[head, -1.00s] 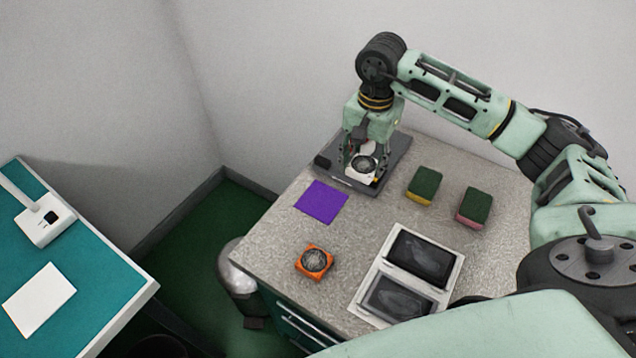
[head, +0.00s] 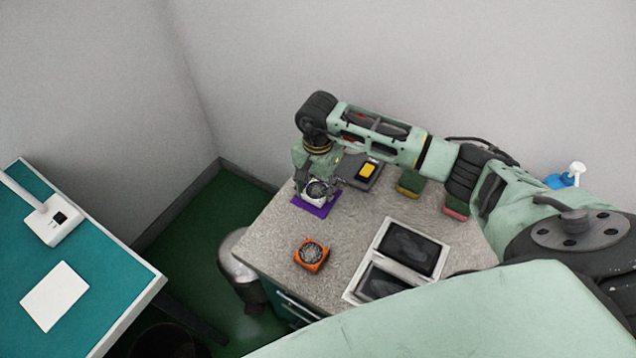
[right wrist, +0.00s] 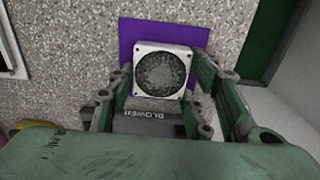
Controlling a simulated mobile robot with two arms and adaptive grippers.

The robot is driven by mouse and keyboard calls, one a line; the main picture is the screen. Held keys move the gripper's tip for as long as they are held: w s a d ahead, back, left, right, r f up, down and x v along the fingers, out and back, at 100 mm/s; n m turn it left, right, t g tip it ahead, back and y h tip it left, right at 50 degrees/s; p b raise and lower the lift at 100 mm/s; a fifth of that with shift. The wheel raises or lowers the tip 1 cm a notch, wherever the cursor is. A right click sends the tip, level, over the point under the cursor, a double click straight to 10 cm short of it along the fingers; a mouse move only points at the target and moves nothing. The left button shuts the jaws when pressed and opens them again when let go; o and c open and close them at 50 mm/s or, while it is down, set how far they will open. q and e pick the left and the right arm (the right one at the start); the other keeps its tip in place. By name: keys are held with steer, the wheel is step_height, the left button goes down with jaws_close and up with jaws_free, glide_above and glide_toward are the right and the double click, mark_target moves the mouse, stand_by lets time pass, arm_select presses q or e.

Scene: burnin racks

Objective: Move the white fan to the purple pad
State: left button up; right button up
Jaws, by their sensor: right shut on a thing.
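The white fan (head: 315,192) is a small square frame with a dark round grille. It is between the fingers of my right gripper (head: 316,188), which is shut on it. In the right wrist view the fan (right wrist: 160,72) shows between the two fingers, over the purple pad (right wrist: 195,34). The purple pad (head: 318,209) lies flat on the grey speckled table, partly hidden by the fan and gripper. I cannot tell whether the fan touches the pad or is held just above it. My left gripper is not in view.
An orange fan (head: 311,255) stands nearer on the table. A white tray (head: 382,236) with two dark panels is to its right. A dark device with a yellow part (head: 367,171) and two sponges (head: 411,182) are behind. A teal table (head: 100,270) stands left.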

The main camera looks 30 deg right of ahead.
mark_target(318, 188)
steer(key=o, duration=0.7)
steer(key=shift+f, duration=0.1)
steer(key=o, duration=0.3)
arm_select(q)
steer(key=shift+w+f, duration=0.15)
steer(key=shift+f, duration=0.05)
arm_select(e)
steer(key=shift+o, duration=0.7)
steer(key=shift+r, duration=0.45)
arm_select(q)
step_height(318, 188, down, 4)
steer(key=b, duration=0.4)
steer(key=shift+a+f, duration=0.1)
arm_select(e)
step_height(318, 188, up, 12)
steer(key=shift+f, duration=0.25)
